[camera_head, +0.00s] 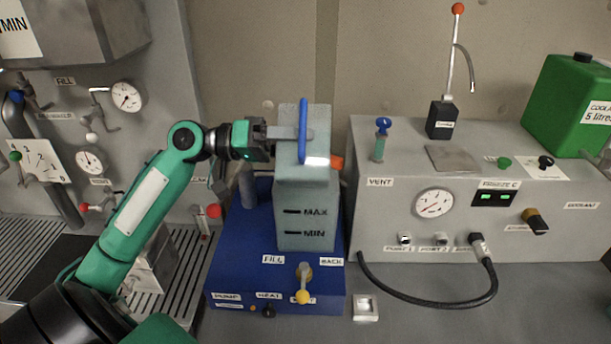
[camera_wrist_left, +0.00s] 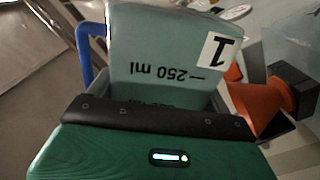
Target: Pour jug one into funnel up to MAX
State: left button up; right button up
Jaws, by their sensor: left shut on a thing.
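My left gripper (camera_head: 290,133) is shut on jug one, high over the blue unit. The jug (camera_wrist_left: 165,60) is pale and translucent, with a black 1 on a white label and a 250 ml mark in the left wrist view. Its blue handle (camera_head: 303,130) stands toward the head camera. The orange funnel (camera_head: 337,162) shows just right of the jug, partly hidden; it is also in the left wrist view (camera_wrist_left: 262,98). Below is the grey-green tank (camera_head: 305,215) with MAX and MIN marks. I cannot tell the liquid level or whether liquid flows. My right gripper is out of view.
The tank stands on a blue base (camera_head: 235,265) with a yellow-tipped lever (camera_head: 303,290) in front. A grey console (camera_head: 400,190) with a gauge and hose stands close on the right. A green coolant can (camera_head: 570,105) sits on it. Gauges and valves line the left wall.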

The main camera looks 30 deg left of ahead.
aim_at(297, 126)
pick_arm(q)
jog(key=shift+r, duration=0.25)
jog(key=shift+r+n+p, duration=0.35)
jog(key=shift+n+p, duration=0.15)
jog(key=shift+p, duration=0.4)
dwell(0.4)
jog(key=shift+a+r+n+p, duration=0.1)
jog(key=shift+r+n+p, duration=0.05)
jog(key=shift+n+p, duration=0.2)
jog(key=shift+w+r+n+p, duration=0.2)
jog(key=shift+r+n+p, duration=0.3)
jog(key=shift+p, duration=0.45)
jog(key=shift+n, duration=0.25)
dwell(0.7)
jog(key=shift+w+a+r+n+p, duration=0.1)
jog(key=shift+r+n+p, duration=0.3)
jog(key=shift+p, duration=0.5)
jog(key=shift+f, duration=0.15)
